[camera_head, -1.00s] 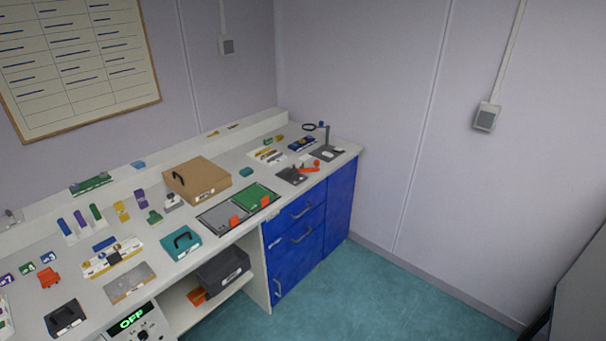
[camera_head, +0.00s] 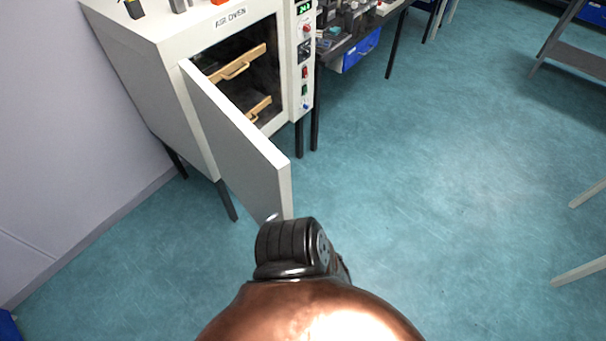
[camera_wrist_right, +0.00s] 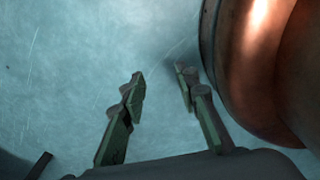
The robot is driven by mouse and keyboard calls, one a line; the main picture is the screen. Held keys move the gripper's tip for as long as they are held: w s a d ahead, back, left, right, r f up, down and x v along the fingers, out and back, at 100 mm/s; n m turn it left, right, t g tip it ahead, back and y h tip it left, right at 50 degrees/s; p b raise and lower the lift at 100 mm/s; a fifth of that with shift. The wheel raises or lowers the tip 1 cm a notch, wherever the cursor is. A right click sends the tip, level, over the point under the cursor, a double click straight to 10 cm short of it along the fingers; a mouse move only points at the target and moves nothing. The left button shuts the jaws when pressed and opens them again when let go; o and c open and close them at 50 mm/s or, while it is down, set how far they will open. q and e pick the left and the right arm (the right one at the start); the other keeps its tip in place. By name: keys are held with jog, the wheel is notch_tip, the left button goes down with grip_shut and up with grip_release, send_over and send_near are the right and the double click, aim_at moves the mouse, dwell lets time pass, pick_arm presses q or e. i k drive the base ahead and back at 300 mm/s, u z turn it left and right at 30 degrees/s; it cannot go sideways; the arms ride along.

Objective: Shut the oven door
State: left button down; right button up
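The air oven (camera_head: 135,80) is a white cabinet on dark legs at the upper left of the head view. Its white door (camera_head: 240,155) is hinged on the left and stands wide open, swung out towards me. Two wooden-fronted drawers or shelves with handles show inside. A copper and black part of my arm is in front of the door's lower free corner and hides some of it. My right gripper (camera_wrist_right: 161,78) is open and empty over the teal floor in the right wrist view. The door is not recognisable there. My left gripper is out of view.
A control strip (camera_head: 304,60) with a green display runs down the oven's right side. A bench with a blue drawer (camera_head: 360,50) stands beyond it. Grey shelving (camera_head: 575,50) is at the upper right.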

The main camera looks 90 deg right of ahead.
aim_at(255, 169)
jog(key=z, duration=2.1)
